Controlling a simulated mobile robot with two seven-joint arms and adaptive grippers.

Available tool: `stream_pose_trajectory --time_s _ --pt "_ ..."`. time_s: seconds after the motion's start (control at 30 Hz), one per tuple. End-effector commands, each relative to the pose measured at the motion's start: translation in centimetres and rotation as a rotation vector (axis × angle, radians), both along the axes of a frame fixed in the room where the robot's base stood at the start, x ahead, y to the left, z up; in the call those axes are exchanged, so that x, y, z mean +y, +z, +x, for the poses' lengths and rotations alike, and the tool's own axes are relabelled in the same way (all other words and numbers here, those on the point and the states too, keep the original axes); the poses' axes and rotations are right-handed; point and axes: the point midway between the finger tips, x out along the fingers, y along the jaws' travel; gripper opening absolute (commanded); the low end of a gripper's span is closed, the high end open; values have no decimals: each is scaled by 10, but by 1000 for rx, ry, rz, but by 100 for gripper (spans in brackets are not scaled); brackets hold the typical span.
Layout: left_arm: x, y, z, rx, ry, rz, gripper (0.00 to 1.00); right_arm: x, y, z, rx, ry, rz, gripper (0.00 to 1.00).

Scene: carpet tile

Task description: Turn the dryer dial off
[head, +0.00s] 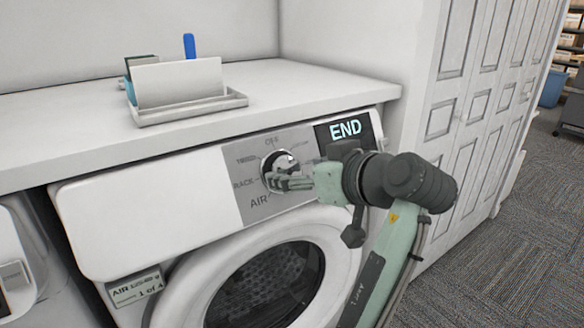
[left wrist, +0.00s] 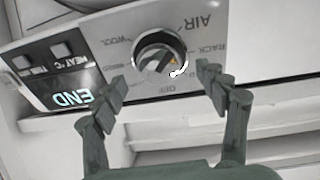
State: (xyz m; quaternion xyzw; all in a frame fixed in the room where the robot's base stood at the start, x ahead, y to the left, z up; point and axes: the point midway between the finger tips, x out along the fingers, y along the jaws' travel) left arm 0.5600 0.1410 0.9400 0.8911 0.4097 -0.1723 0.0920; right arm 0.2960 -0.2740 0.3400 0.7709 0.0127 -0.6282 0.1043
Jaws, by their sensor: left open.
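The dryer dial (head: 284,160) is a round silver knob on the grey panel, with OFF printed above it and RACK and AIR at its left and lower left. My left gripper (head: 274,183) is in front of the dial and hides its lower part. In the left wrist view the dial (left wrist: 158,50) appears upside down, with a small orange mark on its face toward the OFF and RACK side. The exact setting is hard to tell. The left gripper (left wrist: 161,80) is open, its fingers apart on either side of the dial, with no clear contact. My right gripper is out of view.
The display (head: 345,129) beside the dial reads END. The round dryer door (head: 340,245) is below. A white counter (head: 300,85) overhangs the panel and carries a tray (head: 190,108) with cards and a blue item. White cabinet doors (head: 470,120) stand at the right.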

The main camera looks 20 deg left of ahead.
Motion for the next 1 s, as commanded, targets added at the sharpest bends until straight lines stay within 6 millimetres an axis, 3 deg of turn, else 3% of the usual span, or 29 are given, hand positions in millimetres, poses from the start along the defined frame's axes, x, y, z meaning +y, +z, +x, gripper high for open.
stream_pose_trajectory --time_s 0.2,0.57,0.9,1.0 --pt "19 -10 16 1 1 2 73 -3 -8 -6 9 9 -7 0" --pt "24 -13 20 -1 0 1 73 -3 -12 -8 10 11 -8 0" --pt "23 -13 20 0 0 0 31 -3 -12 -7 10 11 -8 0" --pt "23 -13 20 0 0 0 23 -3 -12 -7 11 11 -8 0"
